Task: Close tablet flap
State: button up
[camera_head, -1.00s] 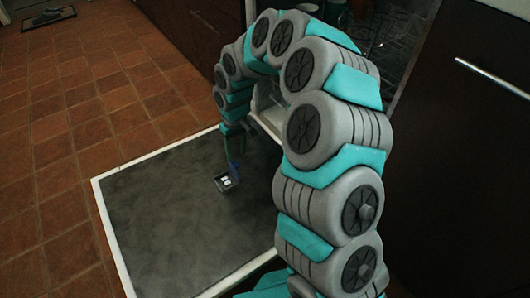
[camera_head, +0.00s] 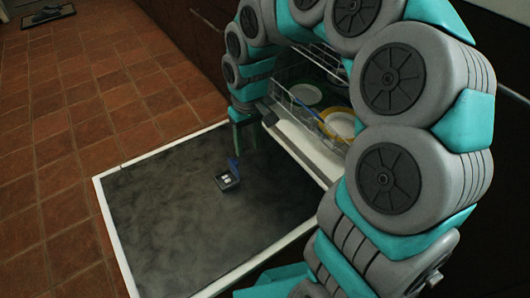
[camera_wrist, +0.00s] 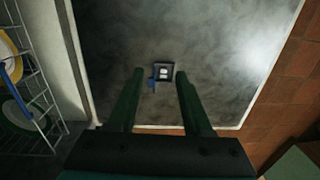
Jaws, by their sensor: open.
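The tablet compartment (camera_head: 228,182) is a small dark square box on the inner face of the lowered dishwasher door (camera_head: 170,225), with a white tablet inside. Its blue flap (camera_head: 234,166) stands open at one edge. In the wrist view the compartment (camera_wrist: 163,66) shows between my fingertips, with the blue flap (camera_wrist: 152,85) on its near left side. My gripper (camera_head: 243,135) is open and empty, above the door and behind the flap in the head view. Both fingers also show in the wrist view (camera_wrist: 159,73), pointing towards the compartment; the exact gap is hard to tell.
The dishwasher rack (camera_head: 305,95) holds plates, one with a yellow rim (camera_head: 340,124), to the right of my gripper. Red tiled floor (camera_head: 70,150) lies left of the door. The door face around the compartment is clear.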

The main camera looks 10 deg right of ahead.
jog(key=s+d+r, duration=0.3)
jog(key=s+r, duration=0.1)
jog(key=s, duration=0.3)
jog(key=shift+s+m, duration=0.4)
jog(key=shift+w+a, duration=0.1)
